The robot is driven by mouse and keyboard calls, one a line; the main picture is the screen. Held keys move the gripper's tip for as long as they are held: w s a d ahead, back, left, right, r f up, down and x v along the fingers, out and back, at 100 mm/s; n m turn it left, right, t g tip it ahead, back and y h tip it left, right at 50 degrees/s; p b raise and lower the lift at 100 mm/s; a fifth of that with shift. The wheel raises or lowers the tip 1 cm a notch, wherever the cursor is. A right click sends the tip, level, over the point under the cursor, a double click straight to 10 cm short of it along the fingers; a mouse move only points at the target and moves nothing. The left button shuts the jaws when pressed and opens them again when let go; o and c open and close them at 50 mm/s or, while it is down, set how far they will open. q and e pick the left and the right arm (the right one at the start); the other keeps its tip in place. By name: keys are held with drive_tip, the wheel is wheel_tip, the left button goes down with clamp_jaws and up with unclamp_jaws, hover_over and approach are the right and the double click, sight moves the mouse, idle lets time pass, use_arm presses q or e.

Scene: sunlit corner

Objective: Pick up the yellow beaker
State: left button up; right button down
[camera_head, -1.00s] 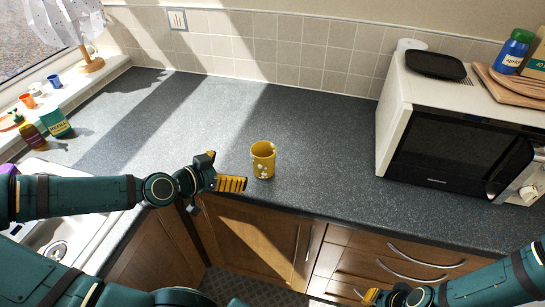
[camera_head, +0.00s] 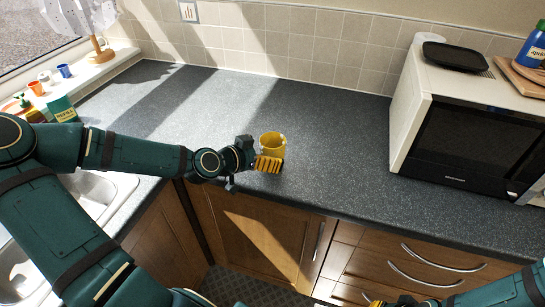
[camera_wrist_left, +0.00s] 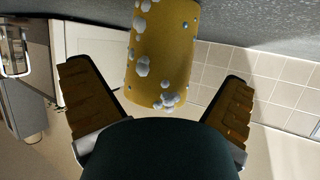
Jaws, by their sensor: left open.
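The yellow beaker (camera_head: 272,144) stands on the dark worktop near its front edge. White spots on it show in the left wrist view (camera_wrist_left: 164,50). My left gripper (camera_head: 268,163) is just in front of the beaker in the head view and covers its lower part. In the left wrist view its two fingers (camera_wrist_left: 158,100) are spread wide, with the beaker ahead between them. I cannot tell whether a finger touches it. My right gripper (camera_head: 376,302) shows only as a small yellow tip at the bottom edge, low in front of the drawers.
A white microwave (camera_head: 408,98) stands on the right with a black tray (camera_head: 445,58) on top. A sink (camera_head: 100,190) is at the left. The dark worktop (camera_head: 330,120) is clear behind and right of the beaker.

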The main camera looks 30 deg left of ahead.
use_arm(q)
drive_tip(key=shift+b+x, duration=0.55)
drive_tip(key=shift+x, duration=1.2)
drive_tip(key=c, duration=1.1)
